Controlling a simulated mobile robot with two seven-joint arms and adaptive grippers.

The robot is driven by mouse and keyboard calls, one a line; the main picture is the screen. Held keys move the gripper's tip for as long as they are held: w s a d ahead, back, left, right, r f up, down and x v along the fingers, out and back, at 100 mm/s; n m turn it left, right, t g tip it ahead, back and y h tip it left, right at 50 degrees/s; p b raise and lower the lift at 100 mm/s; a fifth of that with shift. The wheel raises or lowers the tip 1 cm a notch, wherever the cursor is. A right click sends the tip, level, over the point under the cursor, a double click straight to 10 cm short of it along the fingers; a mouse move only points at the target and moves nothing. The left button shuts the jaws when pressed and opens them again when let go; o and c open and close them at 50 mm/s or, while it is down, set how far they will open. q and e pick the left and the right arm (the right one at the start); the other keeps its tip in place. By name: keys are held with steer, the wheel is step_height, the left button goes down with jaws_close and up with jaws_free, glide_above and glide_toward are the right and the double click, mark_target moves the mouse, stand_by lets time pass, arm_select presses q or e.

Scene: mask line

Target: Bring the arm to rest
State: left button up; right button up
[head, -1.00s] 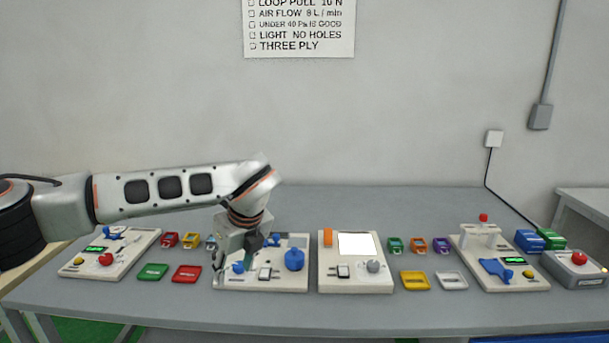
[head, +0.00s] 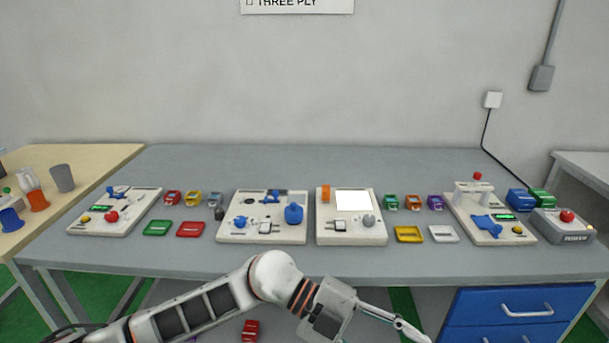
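My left arm (head: 215,300) comes in from the lower left and lies low in front of the table's front edge. Its gripper (head: 408,328) points to the lower right, away from the tabletop things. The fingers show only edge-on near the bottom of the picture, so I cannot tell if they are open or shut. I see nothing held in them. My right gripper is not in view.
The grey table (head: 330,262) carries several test boards, including a middle one (head: 262,238) and one with a white screen (head: 350,238). Coloured trays and clips stand between them. Blue drawers (head: 500,307) stand below at right. A wooden table (head: 75,160) stands at left.

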arm_select(q)
steer(key=w+a+r+n+t+h, duration=0.1)
steer(key=w+r+n+t+h, duration=0.3)
steer(key=r+n+t+h, duration=0.3)
steer(key=w+a+f+n+t+y, duration=0.5)
steer(key=w+a+f+n+t, duration=0.35)
steer(key=a+n+t, duration=0.45)
steer(key=s+a+f+n+t+y, duration=0.1)
steer(key=s+a+f+n+y, duration=0.1)
steer(key=a+f+n+y, duration=0.75)
steer(key=s+a+f+g+y, duration=0.1)
steer(key=s+a+f+g, duration=0.1)
steer(key=s+a+f, duration=0.4)
steer(key=s+a+f+g+y, duration=0.2)
steer(key=s+a+f, duration=0.4)
steer(key=f, duration=0.8)
steer(key=shift+s+a+g, duration=0.2)
steer(key=shift+s+g, duration=0.1)
steer(key=shift+s, duration=0.6)
